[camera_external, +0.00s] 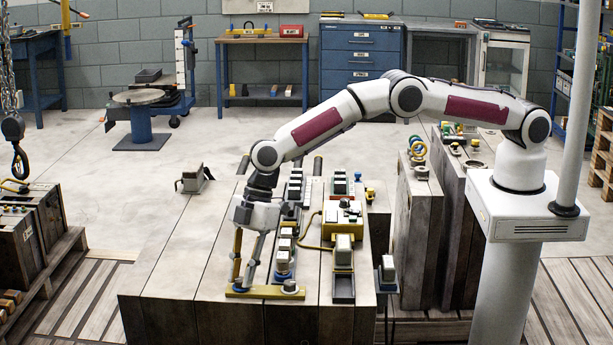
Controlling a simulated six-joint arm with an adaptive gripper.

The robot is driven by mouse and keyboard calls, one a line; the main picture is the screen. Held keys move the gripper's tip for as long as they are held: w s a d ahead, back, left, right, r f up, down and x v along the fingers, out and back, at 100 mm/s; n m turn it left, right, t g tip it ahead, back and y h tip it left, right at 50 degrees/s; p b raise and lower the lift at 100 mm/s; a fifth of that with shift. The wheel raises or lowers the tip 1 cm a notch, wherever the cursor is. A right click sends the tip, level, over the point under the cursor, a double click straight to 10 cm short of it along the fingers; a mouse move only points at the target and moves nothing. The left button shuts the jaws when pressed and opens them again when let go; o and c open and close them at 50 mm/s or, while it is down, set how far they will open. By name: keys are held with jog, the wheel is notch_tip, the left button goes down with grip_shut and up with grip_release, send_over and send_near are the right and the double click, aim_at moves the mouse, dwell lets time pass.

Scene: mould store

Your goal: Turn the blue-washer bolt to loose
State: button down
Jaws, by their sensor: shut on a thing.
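A yellow plate (265,292) lies at the front of the wooden block table. A blue washer (240,290) shows near its left end, under my gripper (243,283). My gripper points down there and is shut on the bolt at the blue washer; the bolt head is mostly hidden between the fingertips. A second, grey round bolt (289,287) stands at the right end of the plate, clear of my gripper. The picture is too small to show how far the blue-washer bolt is turned.
A yellow box with a cable (343,215) and a block in a dark tray (343,255) are further right. The table surface (190,250) left of my gripper is bare.

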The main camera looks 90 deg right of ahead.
jog(key=shift+f+n, duration=0.1)
jog(key=shift+n, duration=0.4)
jog(key=c, duration=1.8)
grip_release()
jog(key=shift+c, duration=0.2)
jog(key=shift+r, duration=0.2)
jog(key=v, duration=1.1)
jog(key=shift+d+r, duration=0.3)
